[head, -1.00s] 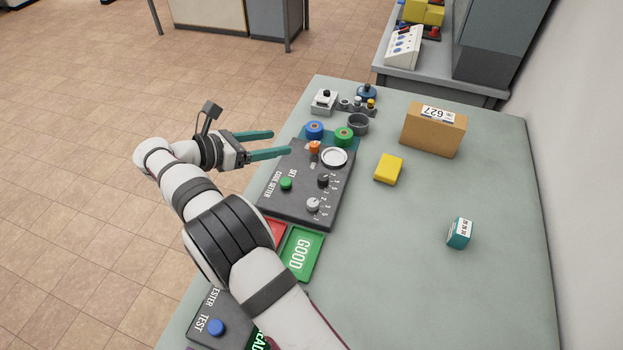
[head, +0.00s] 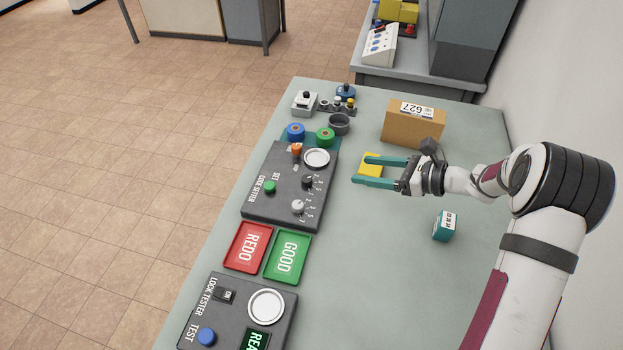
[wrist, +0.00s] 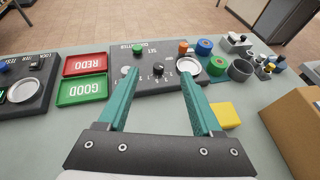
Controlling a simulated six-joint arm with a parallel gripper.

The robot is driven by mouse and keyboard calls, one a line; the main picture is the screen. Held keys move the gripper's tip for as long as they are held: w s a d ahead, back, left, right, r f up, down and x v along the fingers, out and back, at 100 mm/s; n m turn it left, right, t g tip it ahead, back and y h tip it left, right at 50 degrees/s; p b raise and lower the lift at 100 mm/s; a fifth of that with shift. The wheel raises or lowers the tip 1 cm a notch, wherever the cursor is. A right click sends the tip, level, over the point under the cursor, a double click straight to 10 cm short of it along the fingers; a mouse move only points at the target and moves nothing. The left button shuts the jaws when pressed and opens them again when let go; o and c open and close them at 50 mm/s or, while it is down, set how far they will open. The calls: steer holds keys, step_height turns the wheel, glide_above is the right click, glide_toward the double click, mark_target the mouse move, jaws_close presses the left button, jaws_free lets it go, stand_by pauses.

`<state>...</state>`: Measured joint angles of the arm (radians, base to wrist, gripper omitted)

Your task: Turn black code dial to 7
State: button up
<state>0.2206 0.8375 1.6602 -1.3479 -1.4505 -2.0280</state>
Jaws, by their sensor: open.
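The code setter (head: 262,208) is a dark box on the table with a black dial (head: 307,181), a pale grey dial (head: 298,206), a green button (head: 269,187), an orange knob and a round white-rimmed dish. Small numbers ring both dials; the settings are too small to read surely. In the wrist view the black dial (wrist: 159,67) shows between the fingertips, beyond them. My gripper (head: 366,170) is open and empty, right of the code setter, apart from it, its fingers pointing left. It hovers over or beside the yellow block (head: 371,160), partly covering it in the head view.
A cardboard box (head: 413,128) stands behind my gripper and a teal block (head: 444,226) in front. Red (head: 247,247) and green (head: 287,257) trays and the lock tester (head: 226,305) lie nearer. Blue and green spools (head: 325,137) stand past the code setter. The table's middle is clear.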

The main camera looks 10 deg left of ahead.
glide_toward(308, 179)
steer(key=x, duration=0.9)
jaws_close()
